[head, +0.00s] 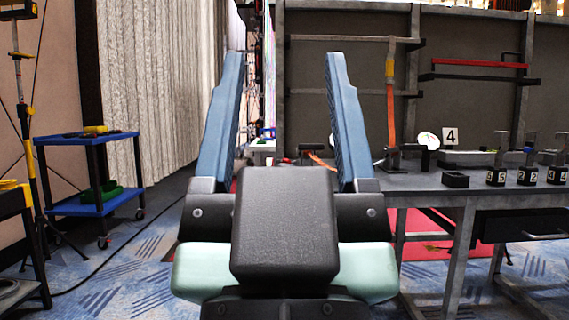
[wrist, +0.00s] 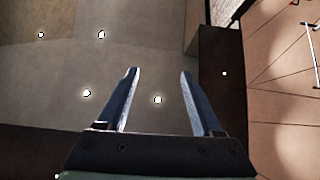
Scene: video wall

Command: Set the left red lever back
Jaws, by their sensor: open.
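My gripper (head: 286,56) is open and empty, its two blue fingers raised in the middle of the head view. It also shows in the wrist view (wrist: 158,72), with nothing between the fingers. I cannot clearly make out a red lever in either view.
A long red bar (head: 480,64) is on the back panel. A blue cart (head: 88,172) stands at left. Open carpet (head: 125,270) lies between. The wrist view faces a ceiling with lights.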

